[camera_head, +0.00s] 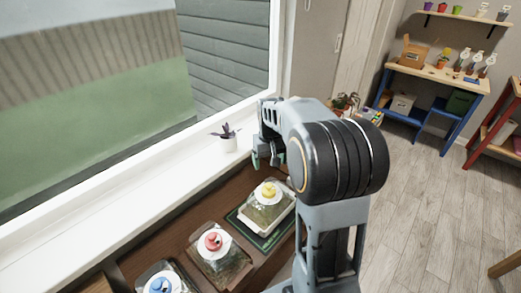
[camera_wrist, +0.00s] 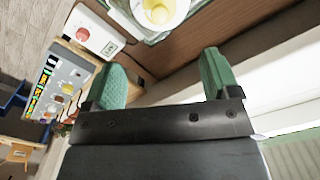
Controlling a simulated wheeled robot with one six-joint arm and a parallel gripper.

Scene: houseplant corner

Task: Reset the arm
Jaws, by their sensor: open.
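My gripper (camera_head: 267,158) hangs beside the window sill in the head view, with my arm bent above the wooden shelf. In the wrist view its two green fingers (camera_wrist: 162,68) stand wide apart with nothing between them. In the head view the fingers are small and partly hidden by my own wrist.
A small potted plant (camera_head: 229,143) stands on the white sill (camera_head: 150,185), just left of my gripper. Below are trays with a yellow (camera_head: 267,190), a red (camera_head: 213,240) and a blue piece (camera_head: 160,285). A blue-legged workbench (camera_head: 435,75) stands at the back right.

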